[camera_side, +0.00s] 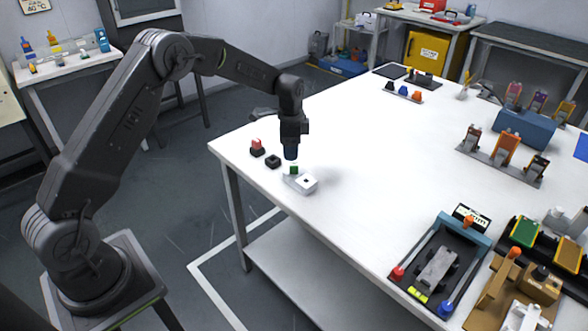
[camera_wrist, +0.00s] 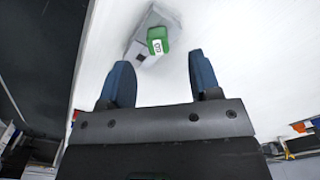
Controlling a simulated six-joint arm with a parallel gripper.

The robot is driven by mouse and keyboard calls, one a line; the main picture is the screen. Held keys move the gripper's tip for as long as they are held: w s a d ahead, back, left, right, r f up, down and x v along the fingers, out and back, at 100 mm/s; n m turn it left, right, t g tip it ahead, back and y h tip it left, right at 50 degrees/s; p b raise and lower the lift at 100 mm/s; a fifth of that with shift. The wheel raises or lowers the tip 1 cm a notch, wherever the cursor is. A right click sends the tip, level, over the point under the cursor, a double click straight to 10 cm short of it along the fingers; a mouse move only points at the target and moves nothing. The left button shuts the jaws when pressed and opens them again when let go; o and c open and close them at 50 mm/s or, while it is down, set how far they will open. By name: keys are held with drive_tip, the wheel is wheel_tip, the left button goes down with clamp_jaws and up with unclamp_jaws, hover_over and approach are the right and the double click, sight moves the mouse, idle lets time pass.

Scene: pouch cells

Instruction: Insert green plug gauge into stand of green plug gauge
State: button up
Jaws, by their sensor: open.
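The green plug gauge (camera_side: 294,170) stands at the far end of a light grey block (camera_side: 304,184) near the table's left edge. In the wrist view the green plug gauge (camera_wrist: 157,40) shows a white label and covers part of the grey block (camera_wrist: 148,18). A small black stand (camera_side: 272,161) with nothing visible in it sits left of the green gauge. My gripper (camera_side: 291,156) is above the green gauge, pointing down. In the wrist view its blue fingers (camera_wrist: 159,59) are apart, with the gauge ahead between them and no contact visible.
A red plug in a black stand (camera_side: 257,147) is left of the empty black stand. The white table (camera_side: 370,150) is clear to the right of the grey block. A fixture with a dark bed (camera_side: 440,262) is at the front right. A rack (camera_side: 500,160) stands farther back.

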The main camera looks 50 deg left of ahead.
sight(292, 164)
drive_tip(key=f, duration=0.6)
drive_tip(key=shift+s+d+f, duration=0.1)
drive_tip(key=shift+d+f, duration=0.1)
drive_tip(key=shift+f, duration=0.1)
clamp_jaws()
drive_tip(key=shift+r, duration=0.1)
